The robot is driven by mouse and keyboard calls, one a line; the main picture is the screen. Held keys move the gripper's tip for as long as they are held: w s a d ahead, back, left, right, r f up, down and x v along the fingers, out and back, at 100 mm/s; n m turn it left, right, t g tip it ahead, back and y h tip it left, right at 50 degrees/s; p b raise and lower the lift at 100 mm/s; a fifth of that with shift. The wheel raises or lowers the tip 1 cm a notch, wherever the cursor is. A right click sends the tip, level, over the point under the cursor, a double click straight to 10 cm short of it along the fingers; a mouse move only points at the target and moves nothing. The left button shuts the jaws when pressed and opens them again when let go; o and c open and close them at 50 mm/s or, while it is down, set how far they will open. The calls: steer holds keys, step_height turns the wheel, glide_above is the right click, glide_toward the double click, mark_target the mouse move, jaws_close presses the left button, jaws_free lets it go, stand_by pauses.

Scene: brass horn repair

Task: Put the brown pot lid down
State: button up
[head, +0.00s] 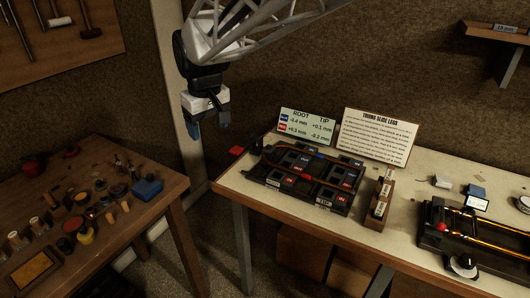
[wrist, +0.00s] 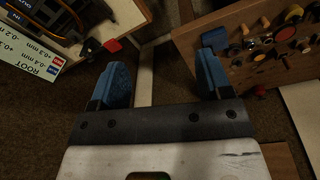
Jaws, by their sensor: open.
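My gripper (head: 195,128) hangs in the air over the gap between the two benches. Several small pots and round lids stand on the left wooden bench. An orange-brown round piece (wrist: 285,34) shows on that bench in the wrist view, beside an orange one (wrist: 293,13). I cannot tell which of these, if any, is the brown pot lid.
The left bench (head: 150,222) also holds a blue block (head: 147,188) and cork-like pieces. The right bench (head: 235,183) carries a black slide tray (head: 322,203), two cards, a wooden block (head: 380,203) and a brass slide fixture (head: 480,240). A red piece (head: 236,150) sits at its left end.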

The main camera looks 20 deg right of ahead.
steer(key=s+d+f+m, duration=0.1)
steer(key=s+d+f, duration=0.1)
steer(key=s+d, duration=0.3)
steer(key=s+d+f+m, duration=0.2)
steer(key=s+d, duration=0.3)
steer(key=s, duration=0.7)
steer(key=s+d+f+m+t, duration=0.1)
steer(key=s+d+f+m, duration=0.1)
steer(key=s+d, duration=0.3)
steer(key=s, duration=0.4)
steer(key=shift+h, duration=0.3)
